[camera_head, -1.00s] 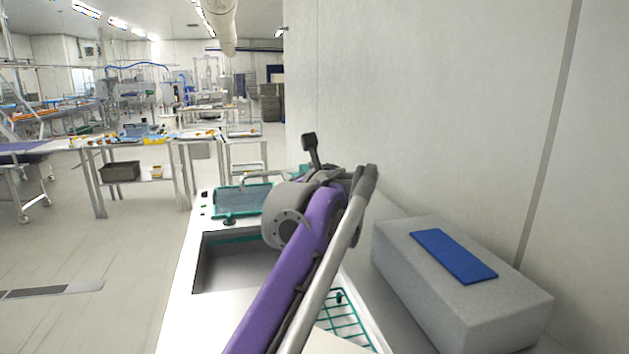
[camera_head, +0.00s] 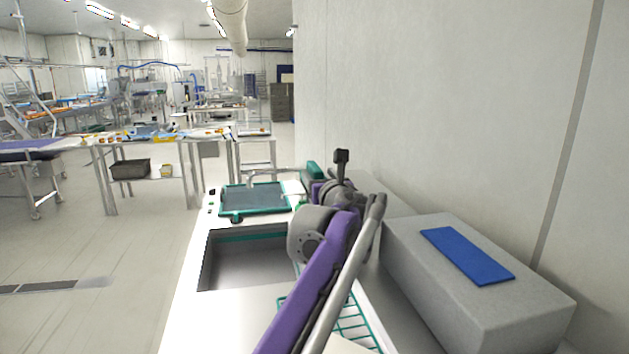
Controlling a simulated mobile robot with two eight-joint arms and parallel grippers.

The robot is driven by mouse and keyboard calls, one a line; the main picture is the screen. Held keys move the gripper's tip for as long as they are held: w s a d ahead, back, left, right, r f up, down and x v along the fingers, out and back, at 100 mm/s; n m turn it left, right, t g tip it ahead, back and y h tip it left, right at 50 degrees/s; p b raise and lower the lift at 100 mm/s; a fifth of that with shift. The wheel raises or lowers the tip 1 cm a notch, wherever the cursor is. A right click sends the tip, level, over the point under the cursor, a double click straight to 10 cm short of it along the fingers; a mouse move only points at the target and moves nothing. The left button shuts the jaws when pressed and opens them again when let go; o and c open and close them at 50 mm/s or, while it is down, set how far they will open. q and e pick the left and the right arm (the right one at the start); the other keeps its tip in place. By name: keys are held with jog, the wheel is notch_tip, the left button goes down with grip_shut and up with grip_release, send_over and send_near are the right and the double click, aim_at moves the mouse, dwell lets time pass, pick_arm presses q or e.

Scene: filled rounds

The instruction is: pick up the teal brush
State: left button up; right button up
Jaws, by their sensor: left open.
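A teal-green thing (camera_head: 314,171) stands at the far end of the white counter, just behind my left gripper. It is partly hidden, and I cannot tell whether it is the teal brush. My left arm, purple and grey, reaches over the counter from the bottom of the view. My left gripper (camera_head: 338,192) is at its far end, small and largely hidden by the wrist. It is open, with nothing visible in it. My right gripper is not in view.
The counter (camera_head: 250,302) has a sunken basin (camera_head: 235,265), a teal-rimmed tray (camera_head: 250,200) beyond it with a white item (camera_head: 293,188), and a teal wire rack (camera_head: 352,325). A grey block (camera_head: 420,262) bearing a blue pad (camera_head: 467,256) stands right, near the wall.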

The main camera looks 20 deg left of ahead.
aim_at(314, 165)
pick_arm(q)
jog(key=x, duration=0.4)
jog(key=shift+w+a+r+p, duration=0.1)
jog(key=shift+a+r+p, duration=0.05)
jog(key=shift+p, duration=0.2)
jog(key=shift+w+a, duration=0.25)
jog(key=shift+w, duration=0.2)
jog(key=shift+s, duration=0.15)
jog(key=shift+c, duration=0.9)
grip_shut()
